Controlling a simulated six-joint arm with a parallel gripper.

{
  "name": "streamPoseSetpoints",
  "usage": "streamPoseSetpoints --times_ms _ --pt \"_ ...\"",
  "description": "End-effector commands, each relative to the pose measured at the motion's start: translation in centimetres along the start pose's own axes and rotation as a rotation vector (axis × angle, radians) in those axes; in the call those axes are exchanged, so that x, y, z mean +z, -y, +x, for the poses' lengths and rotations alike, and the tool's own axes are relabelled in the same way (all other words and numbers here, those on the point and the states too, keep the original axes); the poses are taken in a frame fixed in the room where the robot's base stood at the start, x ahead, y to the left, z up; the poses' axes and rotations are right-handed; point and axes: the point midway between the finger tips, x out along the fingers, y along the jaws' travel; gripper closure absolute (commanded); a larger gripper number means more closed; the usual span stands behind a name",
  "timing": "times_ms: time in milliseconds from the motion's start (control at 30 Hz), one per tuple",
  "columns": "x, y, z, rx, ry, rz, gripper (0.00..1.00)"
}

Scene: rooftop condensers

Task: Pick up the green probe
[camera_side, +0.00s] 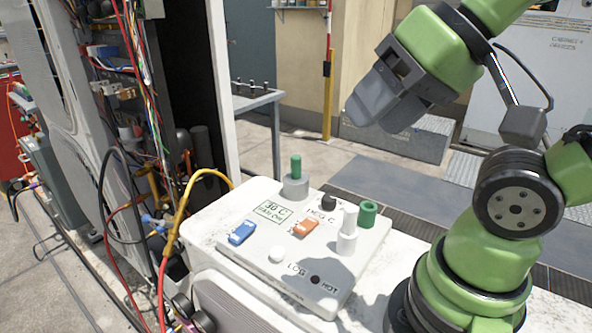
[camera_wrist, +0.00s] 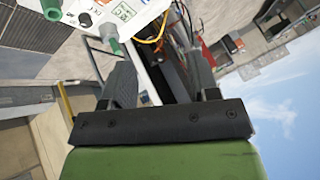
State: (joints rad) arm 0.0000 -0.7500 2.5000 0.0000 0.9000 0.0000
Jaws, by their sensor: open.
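The green probe (camera_side: 296,166) stands upright in a round grey holder (camera_side: 295,188) at the back left corner of a white panel (camera_side: 262,277). The probe also shows in the wrist view (camera_wrist: 109,31), near the top, left of centre and beyond the left finger. My gripper (camera_side: 377,105) is open and empty, raised above the panel and to the right of the probe, clear of it. In the wrist view its two dark fingers (camera_wrist: 160,65) stand wide apart with nothing between them. The probe's lower end is hidden in the holder.
A green ring-shaped cup (camera_side: 368,213) and a white peg (camera_side: 350,217) in a white holder stand on the panel's right side. An open cabinet with wires (camera_side: 130,75) stands left.

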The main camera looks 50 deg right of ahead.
Motion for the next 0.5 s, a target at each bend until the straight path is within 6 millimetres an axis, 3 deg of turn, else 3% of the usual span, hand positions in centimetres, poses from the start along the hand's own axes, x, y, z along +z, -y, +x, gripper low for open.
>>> streamPoseSetpoints --times_ms 167,367,500 --pt "-1.2 0.2 0.2 0.021 0.018 -0.014 0.45" --pt "-6.5 0.1 2.0 0.109 0.111 -0.089 0.45" --pt "-10.7 -0.9 4.7 0.171 0.198 -0.152 0.45"
